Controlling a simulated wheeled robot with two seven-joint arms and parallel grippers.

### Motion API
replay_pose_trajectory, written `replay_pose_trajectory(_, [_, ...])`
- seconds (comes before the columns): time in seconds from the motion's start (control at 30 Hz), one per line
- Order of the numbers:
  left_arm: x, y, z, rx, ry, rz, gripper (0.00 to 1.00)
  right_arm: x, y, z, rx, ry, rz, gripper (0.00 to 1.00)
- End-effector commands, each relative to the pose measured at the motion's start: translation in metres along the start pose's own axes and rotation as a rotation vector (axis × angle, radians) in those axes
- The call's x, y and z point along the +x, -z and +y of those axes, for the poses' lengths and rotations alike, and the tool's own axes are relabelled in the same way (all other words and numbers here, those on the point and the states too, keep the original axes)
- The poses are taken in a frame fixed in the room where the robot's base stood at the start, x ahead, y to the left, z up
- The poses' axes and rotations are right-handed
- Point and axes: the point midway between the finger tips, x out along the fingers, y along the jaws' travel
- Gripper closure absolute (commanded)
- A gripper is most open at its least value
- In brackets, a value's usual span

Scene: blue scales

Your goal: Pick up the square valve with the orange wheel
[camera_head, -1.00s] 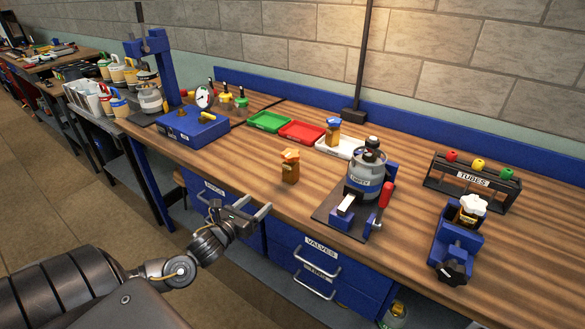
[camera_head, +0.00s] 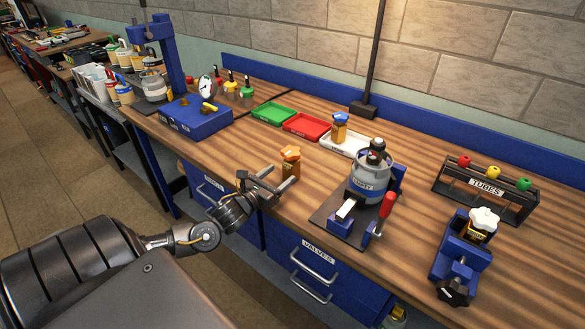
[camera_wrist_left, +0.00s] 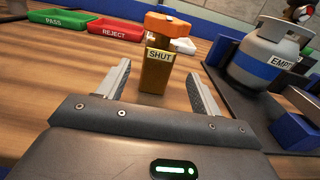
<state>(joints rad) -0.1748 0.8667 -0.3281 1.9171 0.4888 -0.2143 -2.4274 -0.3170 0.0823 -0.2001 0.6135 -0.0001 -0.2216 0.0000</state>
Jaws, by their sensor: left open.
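The square valve (camera_head: 291,170) stands upright on the wooden bench, with a brown-gold square body and an orange wheel on top. In the left wrist view the valve (camera_wrist_left: 157,66) stands ahead, with a "SHUT" label on its near face. My left gripper (camera_head: 285,181) is open at the bench's front edge, close to the valve. In the wrist view its fingers (camera_wrist_left: 158,88) point toward the valve, one on each side of its line, and the valve is a little beyond the tips. The fingers do not appear to touch it. My right gripper is not in view.
A grey cylinder (camera_head: 367,178) in a blue clamp stand is right of the valve. Green (camera_head: 273,114), red (camera_head: 306,126) and white (camera_head: 342,143) trays lie behind; a blue-wheeled valve (camera_head: 340,128) stands at the white one. A tube rack (camera_head: 486,190) and vise (camera_head: 461,258) are further right.

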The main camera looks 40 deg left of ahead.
Motion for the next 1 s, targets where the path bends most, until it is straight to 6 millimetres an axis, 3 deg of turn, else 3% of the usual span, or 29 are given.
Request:
replay_pose_trajectory(0.1, [0.013,-0.001,-0.001,-0.001,0.001,-0.001,0.35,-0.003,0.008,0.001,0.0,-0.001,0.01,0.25])
replay_pose_trajectory(0.33, [0.021,-0.001,-0.002,-0.001,0.004,0.0,0.35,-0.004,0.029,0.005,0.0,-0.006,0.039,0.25])
replay_pose_trajectory(0.7, [0.067,-0.002,0.001,-0.002,0.005,-0.001,0.35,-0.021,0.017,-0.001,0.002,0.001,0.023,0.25])
replay_pose_trajectory(1.0, [0.07,0.0,0.001,-0.001,0.005,0.0,0.37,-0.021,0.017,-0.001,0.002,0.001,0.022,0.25])
